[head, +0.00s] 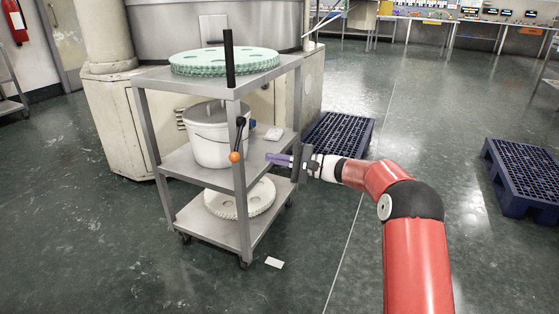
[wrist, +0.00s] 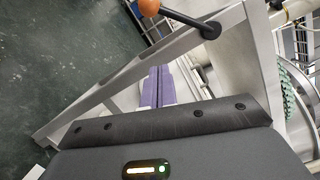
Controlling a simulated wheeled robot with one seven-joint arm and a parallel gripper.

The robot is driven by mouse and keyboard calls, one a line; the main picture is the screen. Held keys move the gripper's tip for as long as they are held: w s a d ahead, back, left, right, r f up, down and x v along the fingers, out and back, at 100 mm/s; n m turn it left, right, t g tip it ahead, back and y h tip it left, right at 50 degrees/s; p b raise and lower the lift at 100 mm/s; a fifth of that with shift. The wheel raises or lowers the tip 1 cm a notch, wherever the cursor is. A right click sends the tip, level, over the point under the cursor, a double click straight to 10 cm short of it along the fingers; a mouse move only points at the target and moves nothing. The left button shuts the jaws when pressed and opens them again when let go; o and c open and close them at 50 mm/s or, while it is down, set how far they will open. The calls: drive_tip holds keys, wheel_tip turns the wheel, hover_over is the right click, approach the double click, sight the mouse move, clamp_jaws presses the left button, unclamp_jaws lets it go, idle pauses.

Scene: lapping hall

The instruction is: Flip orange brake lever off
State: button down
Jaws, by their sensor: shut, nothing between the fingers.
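The brake lever has a black arm and an orange ball knob (head: 234,156). It is mounted on the near corner post of a grey cart; in the head view its arm hangs down from a black pivot, with the knob at the lower end. In the wrist view the orange knob (wrist: 149,7) is at the top edge, and the black arm runs right to its pivot. My gripper (head: 267,158) is right of the knob in the head view, apart from it. Its purple fingers (wrist: 159,70) are shut and empty, pointing toward the cart frame.
The cart (head: 187,82) has three shelves. It carries a pale green toothed disc (head: 225,62), a white bucket (head: 211,145) and a cream disc (head: 240,199). A black upright handle (head: 229,58) rises at its corner. Blue pallets (head: 340,136) lie behind and right. Floor in front is open.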

sight(239, 141)
drive_tip(key=s+a+r, duration=0.1)
drive_tip(key=s+a, duration=0.1)
drive_tip(key=a, duration=0.5)
drive_tip(key=shift+s+r, duration=0.35)
drive_tip(key=shift+s, duration=0.05)
drive_tip(key=shift+a, duration=0.1)
